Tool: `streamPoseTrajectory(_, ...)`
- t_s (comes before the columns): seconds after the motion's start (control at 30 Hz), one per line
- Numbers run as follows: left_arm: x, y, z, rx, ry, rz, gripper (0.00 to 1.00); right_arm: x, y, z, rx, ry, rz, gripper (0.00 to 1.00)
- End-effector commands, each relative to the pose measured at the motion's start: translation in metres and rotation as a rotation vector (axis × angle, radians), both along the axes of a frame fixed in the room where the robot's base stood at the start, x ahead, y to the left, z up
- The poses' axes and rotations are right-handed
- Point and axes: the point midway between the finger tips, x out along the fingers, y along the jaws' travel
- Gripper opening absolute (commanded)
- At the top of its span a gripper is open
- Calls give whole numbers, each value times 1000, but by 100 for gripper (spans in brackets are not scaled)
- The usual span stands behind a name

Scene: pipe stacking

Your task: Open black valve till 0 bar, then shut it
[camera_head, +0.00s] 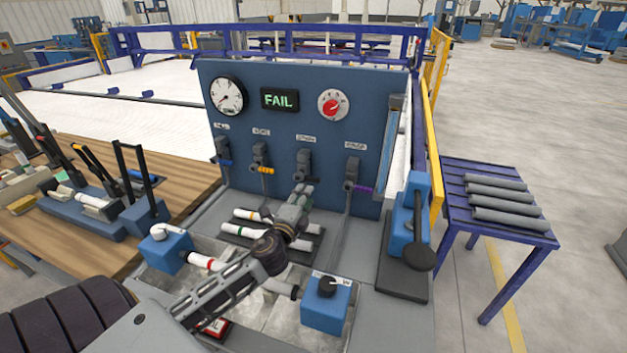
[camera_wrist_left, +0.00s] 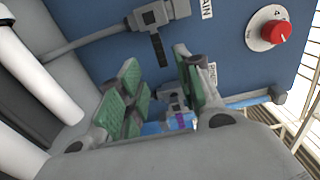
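The black valve is the grey one with a black lever (camera_wrist_left: 158,50), under a label ending in "RAIN" in the left wrist view. Its grey body (camera_head: 303,161) is third from left on the blue panel in the head view, where my gripper partly covers its lower end. My left gripper (camera_head: 304,190) is just below it. In the left wrist view the green-padded fingers (camera_wrist_left: 163,92) are apart with nothing gripped; the purple-handled valve (camera_wrist_left: 183,120) shows through the gap. The round gauge (camera_head: 228,95) is too small to read. My right gripper is not in view.
The panel (camera_head: 375,135) also has a FAIL display (camera_head: 280,99), a red knob (camera_head: 333,104), and blue, yellow and purple valves. Pipes (camera_head: 255,215) lie below my gripper. A blue block with a black knob (camera_head: 326,303) is at front. A blue lever tool (camera_head: 410,225) stands right.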

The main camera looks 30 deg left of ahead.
Motion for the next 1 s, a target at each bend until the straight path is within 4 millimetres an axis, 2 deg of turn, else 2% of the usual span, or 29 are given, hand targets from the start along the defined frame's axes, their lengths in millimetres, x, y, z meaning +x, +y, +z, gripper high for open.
streamPoseTrajectory(0.53,40,10,1,1,-1,1,35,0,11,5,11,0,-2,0)
streamPoseTrajectory(1.0,74,18,1,-1,-1,0,35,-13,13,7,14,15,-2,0)
